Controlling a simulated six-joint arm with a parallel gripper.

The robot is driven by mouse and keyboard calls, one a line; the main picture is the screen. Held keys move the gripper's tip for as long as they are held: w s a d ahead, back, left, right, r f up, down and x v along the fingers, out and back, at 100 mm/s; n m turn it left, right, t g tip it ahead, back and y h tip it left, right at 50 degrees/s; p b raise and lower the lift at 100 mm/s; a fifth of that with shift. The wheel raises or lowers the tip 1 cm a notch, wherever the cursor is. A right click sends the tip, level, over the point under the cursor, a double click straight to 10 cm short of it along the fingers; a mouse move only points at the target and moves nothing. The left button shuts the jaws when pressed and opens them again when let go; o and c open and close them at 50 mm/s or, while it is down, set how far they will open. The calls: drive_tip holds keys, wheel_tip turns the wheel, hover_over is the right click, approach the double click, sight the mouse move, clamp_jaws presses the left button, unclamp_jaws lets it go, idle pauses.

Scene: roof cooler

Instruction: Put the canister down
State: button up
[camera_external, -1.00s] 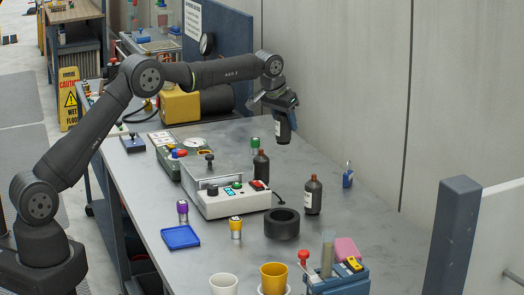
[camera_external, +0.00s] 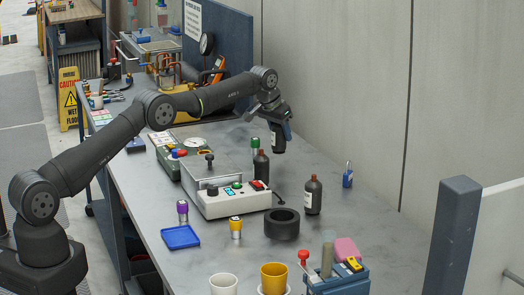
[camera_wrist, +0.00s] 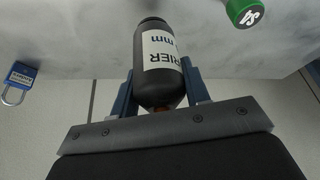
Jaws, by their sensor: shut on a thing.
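The canister (camera_external: 279,143) is a dark cylinder with a white label, seen at the back of the bench in the external view. In the wrist view the canister (camera_wrist: 158,90) shows its printed label, and its body lies between my two blue fingers. My gripper (camera_external: 277,130) is shut on it, pointing down. The canister's lower end is close to the bench top (camera_external: 345,225); I cannot tell whether it touches.
A control box (camera_external: 230,203) and black ring (camera_external: 282,225) are nearer. The wall is behind.

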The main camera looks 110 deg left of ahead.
sight(280, 142)
drive_tip(key=shift+f, duration=1.7)
drive_tip(key=shift+f, duration=0.15)
drive_tip(key=o, duration=1.2)
drive_tip(key=shift+c, duration=0.2)
drive_tip(key=v, duration=1.2)
drive_tip(key=x, duration=1.2)
drive_tip(key=shift+r, duration=1.2)
